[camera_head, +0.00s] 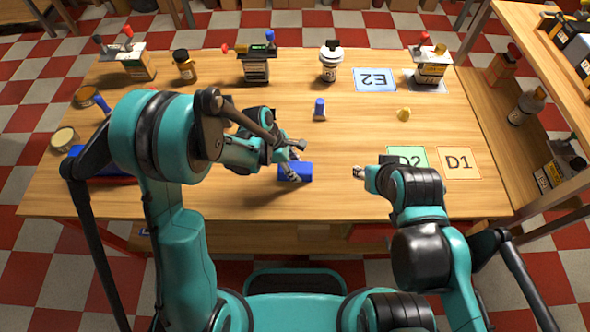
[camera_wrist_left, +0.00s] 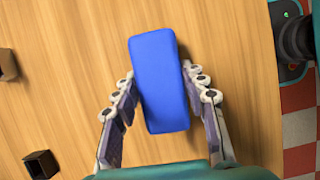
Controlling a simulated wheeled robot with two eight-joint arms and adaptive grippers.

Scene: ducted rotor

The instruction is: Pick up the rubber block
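The rubber block, a plain blue block (camera_head: 296,171), lies on the wooden table near its front middle. My left gripper (camera_head: 296,160) is over it, partly covering it in the head view. In the left wrist view the blue block (camera_wrist_left: 160,80) lies between the two fingers of the left gripper (camera_wrist_left: 160,85). The fingers are spread, one on each long side, with narrow gaps at the tips. My right gripper (camera_head: 360,173) is off to the right of the block above the table; its fingers are too small to judge.
A small blue-capped bottle (camera_head: 319,109) stands behind the block, and a yellow piece (camera_head: 403,114) lies right. Flat D2 (camera_head: 420,153) and D1 (camera_head: 459,163) cards lie right. Bottles and boxes line the back edge. A blue-and-red case (camera_head: 100,165) is at left.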

